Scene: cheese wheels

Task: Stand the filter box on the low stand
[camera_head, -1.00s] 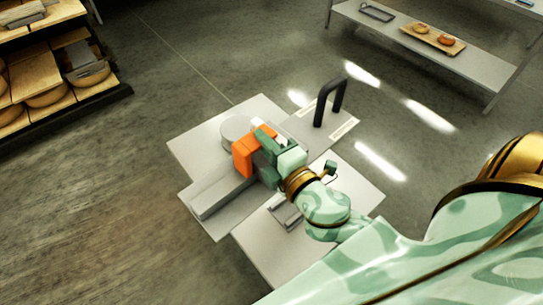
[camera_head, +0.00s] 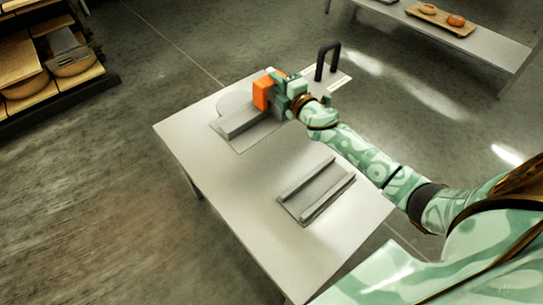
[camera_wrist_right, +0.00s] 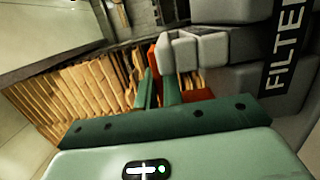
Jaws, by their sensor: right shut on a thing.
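My right gripper (camera_head: 284,92) is shut at the far side of the table, beside an orange block (camera_head: 261,95). In the right wrist view its green fingers (camera_wrist_right: 160,90) are close together. A grey body with a black strip reading FILTER (camera_wrist_right: 287,55), the filter box, fills the right edge there. My arm hides much of it in the head view. A grey piece with a raised ledge (camera_head: 238,138) shows below the orange block; I cannot tell whether it touches the table. A low grey stand with two raised rails (camera_head: 318,192) lies empty nearer me. My left gripper is not in view.
The pale table (camera_head: 222,185) has free room at its left and front. A pale disc (camera_head: 232,103) lies behind the ledged piece. A black upright handle (camera_head: 327,60) stands at the far edge.

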